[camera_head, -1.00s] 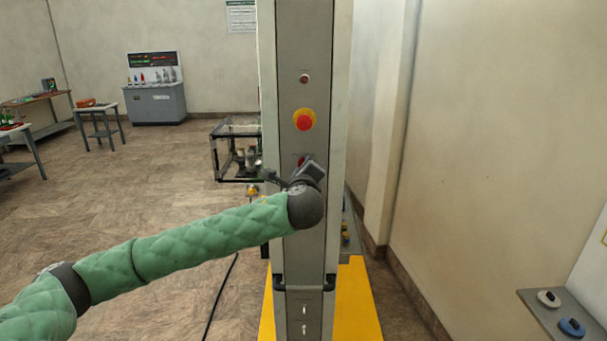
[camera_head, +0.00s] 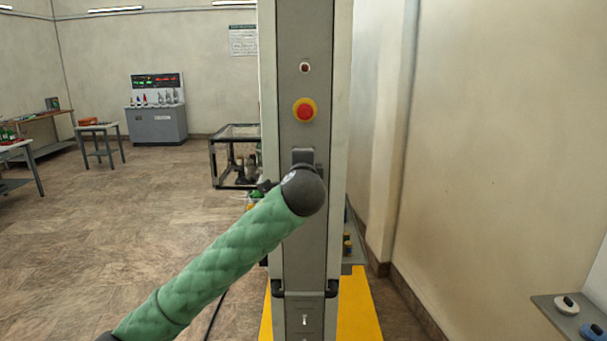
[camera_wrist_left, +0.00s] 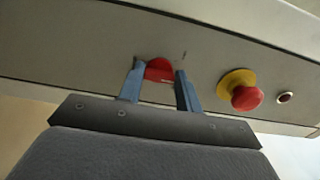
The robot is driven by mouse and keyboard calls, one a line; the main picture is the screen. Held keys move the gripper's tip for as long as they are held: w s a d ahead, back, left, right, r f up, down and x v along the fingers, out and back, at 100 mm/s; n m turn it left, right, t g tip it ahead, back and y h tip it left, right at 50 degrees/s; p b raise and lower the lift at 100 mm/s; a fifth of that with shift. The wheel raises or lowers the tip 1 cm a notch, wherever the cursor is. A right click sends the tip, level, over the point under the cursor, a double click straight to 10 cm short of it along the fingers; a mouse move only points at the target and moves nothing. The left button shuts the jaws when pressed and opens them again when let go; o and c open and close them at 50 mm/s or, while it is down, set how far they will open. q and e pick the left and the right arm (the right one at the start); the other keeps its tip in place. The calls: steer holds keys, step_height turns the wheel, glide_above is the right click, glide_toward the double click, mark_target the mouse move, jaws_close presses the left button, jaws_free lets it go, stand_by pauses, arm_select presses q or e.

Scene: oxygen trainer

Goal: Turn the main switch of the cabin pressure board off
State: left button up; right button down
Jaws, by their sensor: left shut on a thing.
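The cabin pressure board is a tall grey panel (camera_head: 306,235). Its main switch is a red knob (camera_wrist_left: 160,70), seen in the left wrist view between the two blue fingers of my left gripper (camera_wrist_left: 159,82). The fingers are closed on the knob's sides. In the head view my left gripper (camera_head: 303,157) is in front of the panel below the emergency button and hides the switch. My right gripper does not show.
A red emergency button on a yellow base (camera_head: 304,110) sits just above the gripper, with a small red button (camera_head: 305,67) higher up. Black handles (camera_head: 331,289) stick out lower down. A wall (camera_head: 480,150) stands to the right. Open floor lies left.

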arm_select(q)
steer(key=shift+f+n+b, duration=0.2)
steer(key=shift+n+b, duration=1.1)
steer(key=shift+n, duration=0.95)
steer(key=shift+f+n+b, duration=0.15)
steer(key=shift+n+b, duration=1.1)
steer(key=shift+n, duration=1)
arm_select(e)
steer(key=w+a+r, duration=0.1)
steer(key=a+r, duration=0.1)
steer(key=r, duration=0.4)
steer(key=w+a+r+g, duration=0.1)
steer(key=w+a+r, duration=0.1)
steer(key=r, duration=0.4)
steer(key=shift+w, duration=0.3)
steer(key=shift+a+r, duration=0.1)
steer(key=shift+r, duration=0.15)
arm_select(q)
steer(key=o, duration=1)
steer(key=shift+r, duration=0.1)
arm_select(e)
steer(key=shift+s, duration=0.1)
arm_select(q)
steer(key=shift+s, duration=0.1)
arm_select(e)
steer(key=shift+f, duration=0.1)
